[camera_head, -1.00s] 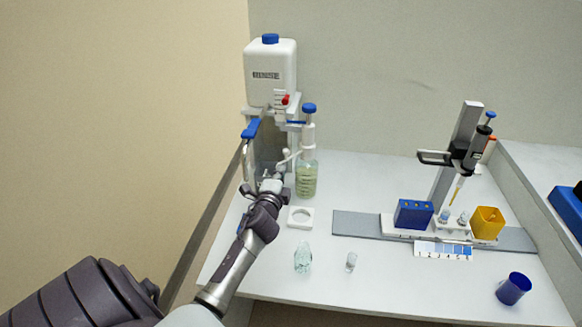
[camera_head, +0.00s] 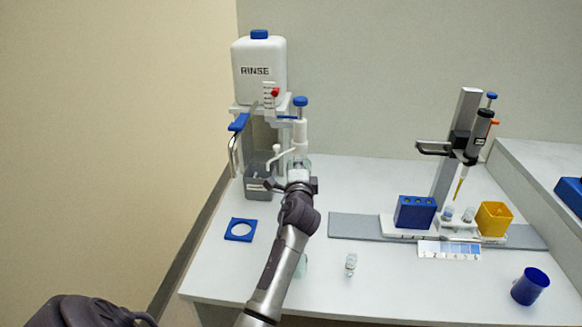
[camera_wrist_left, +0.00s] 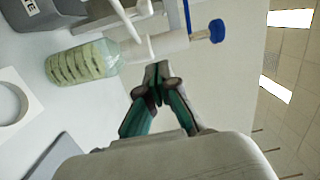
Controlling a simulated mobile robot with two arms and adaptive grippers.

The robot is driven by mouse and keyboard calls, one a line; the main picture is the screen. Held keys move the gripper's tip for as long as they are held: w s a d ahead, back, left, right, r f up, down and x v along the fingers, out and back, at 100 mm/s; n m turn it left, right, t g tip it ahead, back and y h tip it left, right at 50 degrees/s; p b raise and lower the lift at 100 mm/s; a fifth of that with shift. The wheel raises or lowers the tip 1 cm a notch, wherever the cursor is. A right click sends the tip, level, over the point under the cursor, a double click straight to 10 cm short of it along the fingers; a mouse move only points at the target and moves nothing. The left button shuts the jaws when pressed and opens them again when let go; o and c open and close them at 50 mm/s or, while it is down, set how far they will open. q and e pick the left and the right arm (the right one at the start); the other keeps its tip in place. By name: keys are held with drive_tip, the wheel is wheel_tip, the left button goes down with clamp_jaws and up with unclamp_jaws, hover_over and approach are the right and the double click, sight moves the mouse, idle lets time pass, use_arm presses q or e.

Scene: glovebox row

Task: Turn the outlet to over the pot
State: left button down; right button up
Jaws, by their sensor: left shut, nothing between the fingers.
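The dispenser (camera_head: 300,132) has a blue knob on top and sits on a bottle of pale green liquid (camera_wrist_left: 88,62). Its white outlet (camera_head: 279,156) points left, its end by the grey container (camera_head: 258,190). The outlet also shows in the left wrist view (camera_wrist_left: 127,20). My left gripper (camera_head: 298,172) is in front of the dispenser, shut and empty. In the left wrist view its fingertips (camera_wrist_left: 157,72) are close to the white dispenser body; I cannot tell whether they touch. A clear glass pot (camera_head: 301,266) is mostly hidden behind my left arm. My right gripper is not in view.
A RINSE tank (camera_head: 259,71) stands behind the outlet. A blue square ring (camera_head: 230,234) lies at left, a white ring plate (camera_wrist_left: 28,98) near the bottle. A small vial (camera_head: 351,265), pipette stand (camera_head: 460,130) and blue cup (camera_head: 530,286) are to the right.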

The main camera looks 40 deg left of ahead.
sight(281, 155)
use_arm(q)
drive_tip(key=w+a+p, duration=0.1)
drive_tip(key=w+a, duration=0.2)
drive_tip(key=a, duration=0.4)
drive_tip(key=shift+w+a+p, duration=0.3)
drive_tip(key=shift+a+p, duration=0.05)
drive_tip(key=shift+p, duration=0.05)
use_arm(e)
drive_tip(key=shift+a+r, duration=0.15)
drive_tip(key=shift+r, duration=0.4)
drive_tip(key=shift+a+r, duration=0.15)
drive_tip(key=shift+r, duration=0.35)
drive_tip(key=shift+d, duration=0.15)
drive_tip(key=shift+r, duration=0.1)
